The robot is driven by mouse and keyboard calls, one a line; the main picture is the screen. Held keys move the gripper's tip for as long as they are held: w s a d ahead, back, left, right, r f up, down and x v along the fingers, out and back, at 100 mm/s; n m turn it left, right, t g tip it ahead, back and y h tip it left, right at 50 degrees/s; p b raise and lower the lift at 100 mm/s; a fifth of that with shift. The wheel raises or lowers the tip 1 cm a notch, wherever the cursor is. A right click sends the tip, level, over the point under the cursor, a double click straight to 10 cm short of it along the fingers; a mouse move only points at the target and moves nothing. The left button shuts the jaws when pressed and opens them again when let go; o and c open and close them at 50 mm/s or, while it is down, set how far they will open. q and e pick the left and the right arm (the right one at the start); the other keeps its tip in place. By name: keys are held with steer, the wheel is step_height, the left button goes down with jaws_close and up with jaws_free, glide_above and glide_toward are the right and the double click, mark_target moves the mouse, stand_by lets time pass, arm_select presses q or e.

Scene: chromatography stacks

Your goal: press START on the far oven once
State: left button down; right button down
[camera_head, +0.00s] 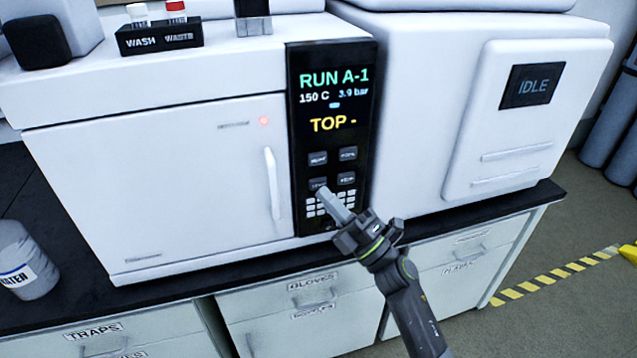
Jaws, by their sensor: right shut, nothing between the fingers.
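A white oven (170,170) stands on the bench, with a door handle (271,184) and a lit red dot on its front. Its black control panel (300,130) reads "RUN A-1", "150 C", "3.9 bar" and "TOP -". Below the text are several grey buttons; their labels are too small to read surely, so I cannot tell which is START. My right gripper (326,198) is shut and empty, its tips in front of the panel just below the lower-left button (317,184), over the small keypad (312,207). I cannot tell whether the tips touch. My left gripper is out of view.
A white unit (460,60) with an "IDLE" screen (532,86) stands to the right. A black WASH/WASTE vial rack (160,38) sits on the oven. A water bottle (25,262) stands at left. Labelled drawers (300,320) lie below the dark bench top.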

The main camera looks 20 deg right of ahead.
steer(key=shift+s+p, duration=0.85)
steer(key=shift+s, duration=1.65)
